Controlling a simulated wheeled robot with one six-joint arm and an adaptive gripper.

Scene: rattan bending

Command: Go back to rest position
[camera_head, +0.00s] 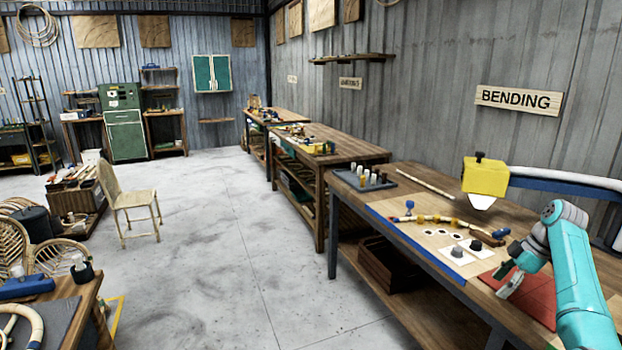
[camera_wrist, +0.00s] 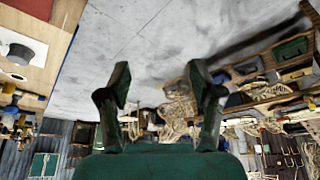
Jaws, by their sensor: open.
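My gripper (camera_head: 509,277) is at the lower right in the head view, at the end of my turquoise arm, above the front part of the bending workbench (camera_head: 455,300) and near a red mat (camera_head: 540,298). In the wrist view my gripper (camera_wrist: 160,90) shows two dark fingers spread wide apart. Nothing is between them; grey floor shows through the gap. The gripper is open and empty.
The workbench carries a curved rattan piece (camera_head: 440,220), a yellow tool (camera_head: 485,177), a dark tray of cylinders (camera_head: 365,180) and white plates with knobs (camera_head: 458,251). A wooden chair (camera_head: 130,200) stands on the floor at left. The middle floor is clear.

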